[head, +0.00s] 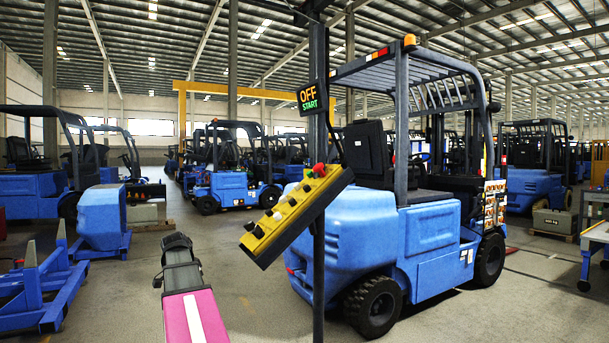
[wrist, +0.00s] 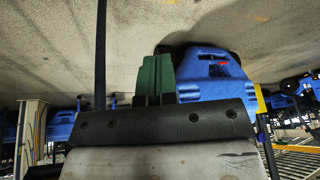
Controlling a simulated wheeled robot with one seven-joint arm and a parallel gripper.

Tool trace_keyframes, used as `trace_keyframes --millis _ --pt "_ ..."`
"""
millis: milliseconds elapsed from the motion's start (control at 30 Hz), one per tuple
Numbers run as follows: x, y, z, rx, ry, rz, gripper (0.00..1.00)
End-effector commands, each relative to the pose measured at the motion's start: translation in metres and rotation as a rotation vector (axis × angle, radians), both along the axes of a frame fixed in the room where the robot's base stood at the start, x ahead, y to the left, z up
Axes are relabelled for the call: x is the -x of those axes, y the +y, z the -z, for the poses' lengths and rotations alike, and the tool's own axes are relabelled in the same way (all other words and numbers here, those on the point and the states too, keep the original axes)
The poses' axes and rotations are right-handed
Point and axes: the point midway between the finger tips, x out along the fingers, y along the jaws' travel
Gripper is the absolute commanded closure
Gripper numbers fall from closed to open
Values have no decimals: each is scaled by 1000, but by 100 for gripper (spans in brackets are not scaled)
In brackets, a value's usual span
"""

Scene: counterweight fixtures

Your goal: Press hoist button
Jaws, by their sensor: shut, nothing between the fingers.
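A yellow pendant control box (head: 292,212) hangs tilted in front of a dark pole in the head view. It carries a row of black buttons and a red button (head: 319,169) at its upper right end. Which one is the hoist button, I cannot read. A small sign with OFF and START (head: 308,97) is on the pole above. My arm reaches up from the bottom, left of the box and apart from it in the picture. My gripper (wrist: 155,62) shows in the wrist view as green fingers, shut and empty. The box is not recognisable in the wrist view.
A blue forklift (head: 428,240) stands right behind the box and pole (head: 319,280). A blue frame (head: 40,290) lies on the floor at left. More blue forklifts (head: 226,186) stand further back. Open concrete floor (head: 240,300) lies around the arm.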

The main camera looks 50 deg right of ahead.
Motion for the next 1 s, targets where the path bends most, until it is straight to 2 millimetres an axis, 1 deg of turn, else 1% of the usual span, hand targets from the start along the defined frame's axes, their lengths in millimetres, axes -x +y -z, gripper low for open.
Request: trace_keyframes --millis 33,200,267,300,467,600,767,800,867,900,967,1000 --pt "-3 -15 -18 12 -22 56 100" --pt "-1 -54 -73 46 -99 254 100" --pt "2 -68 -92 60 -126 324 100" --pt "4 -78 -106 68 -147 371 100" --pt "14 -112 -160 102 -229 558 100" --pt "28 -141 -209 131 -304 723 100" --pt "49 -171 -266 168 -396 910 100" --pt "55 -179 -280 175 -421 957 100" --pt "64 -189 -302 190 -457 1026 100" --pt "71 -195 -317 198 -483 1073 100" --pt "81 -205 -338 211 -522 1144 100" --pt "88 -210 -353 220 -547 1190 100"
